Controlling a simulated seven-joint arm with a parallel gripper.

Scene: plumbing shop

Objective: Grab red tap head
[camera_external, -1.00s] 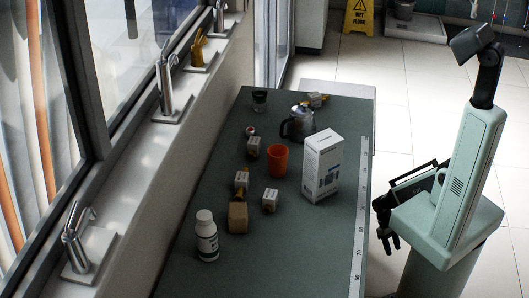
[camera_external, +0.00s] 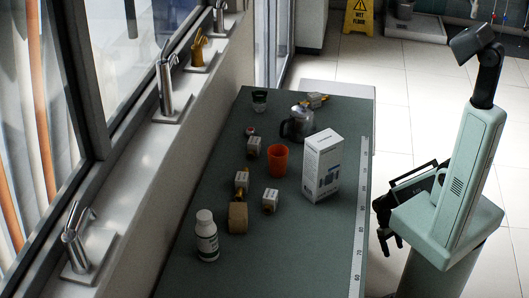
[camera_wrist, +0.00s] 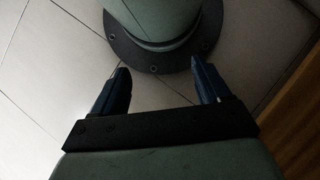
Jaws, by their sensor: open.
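A small red item (camera_external: 250,131), which looks like the red tap head, is on the far left part of the dark green table, just behind a small white-and-brown box (camera_external: 254,148). It is too small to make out its shape. My gripper (camera_external: 391,246) hangs beside the table's right edge, well away from the red item. In the wrist view my gripper (camera_wrist: 161,78) is open and empty, its two dark fingers apart above the pale tiled floor. The red item does not show in the wrist view.
The table's front right is clear. Taps line the window sill at left.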

